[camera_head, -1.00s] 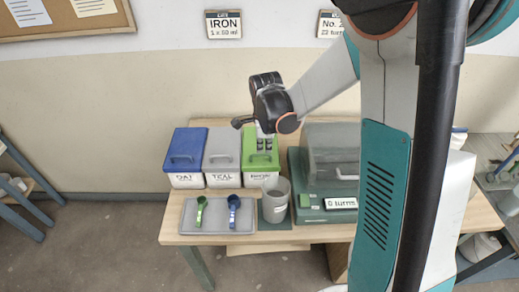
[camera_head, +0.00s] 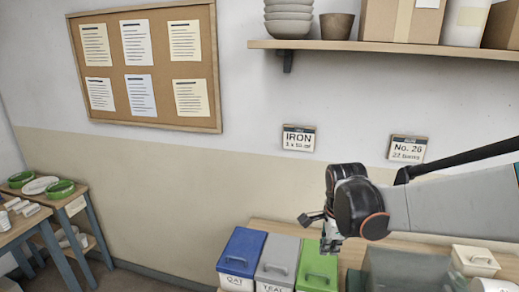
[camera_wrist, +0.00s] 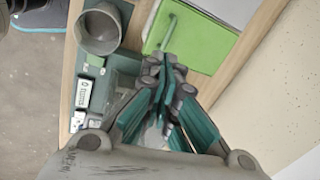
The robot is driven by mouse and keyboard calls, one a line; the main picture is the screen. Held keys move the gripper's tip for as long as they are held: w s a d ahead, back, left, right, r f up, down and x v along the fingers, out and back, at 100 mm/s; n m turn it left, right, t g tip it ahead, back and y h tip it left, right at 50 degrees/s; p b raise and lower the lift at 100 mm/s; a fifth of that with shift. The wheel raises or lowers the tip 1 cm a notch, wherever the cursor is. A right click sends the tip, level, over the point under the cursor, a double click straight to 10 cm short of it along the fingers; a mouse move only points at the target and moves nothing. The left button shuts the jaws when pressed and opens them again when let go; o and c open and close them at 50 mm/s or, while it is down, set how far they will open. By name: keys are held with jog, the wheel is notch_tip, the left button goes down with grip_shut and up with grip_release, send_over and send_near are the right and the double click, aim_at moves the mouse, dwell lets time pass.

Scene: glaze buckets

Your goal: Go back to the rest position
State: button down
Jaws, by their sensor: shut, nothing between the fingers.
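My gripper (camera_head: 331,240) hangs above the table near the lidded buckets in the head view. In the wrist view my gripper (camera_wrist: 168,70) has its fingers together, with nothing between them. Below it lies the green bucket lid (camera_wrist: 200,38), with a grey cup (camera_wrist: 100,28) to its left. In the head view the blue bucket (camera_head: 241,252), the grey bucket (camera_head: 277,262) and the green bucket (camera_head: 317,268) stand in a row, lids on. The grey cup is out of the head view.
A grey machine (camera_head: 405,268) stands right of the buckets, with a pale lidded box (camera_head: 475,261) farther right. Wall signs reading IRON (camera_head: 298,138) and No. 26 (camera_head: 407,149) hang behind. A side table (camera_head: 50,212) with green dishes is at left. A shelf (camera_head: 390,47) runs above.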

jog(key=s+a+n+t+b, duration=0.1)
jog(key=s+n+t+b, duration=0.3)
jog(key=s+n, duration=1.4)
jog(key=shift+s+a+r+n+t+y+b, duration=0.2)
jog(key=shift+a+r+n+t+y+b, duration=0.15)
jog(key=shift+n+b, duration=0.6)
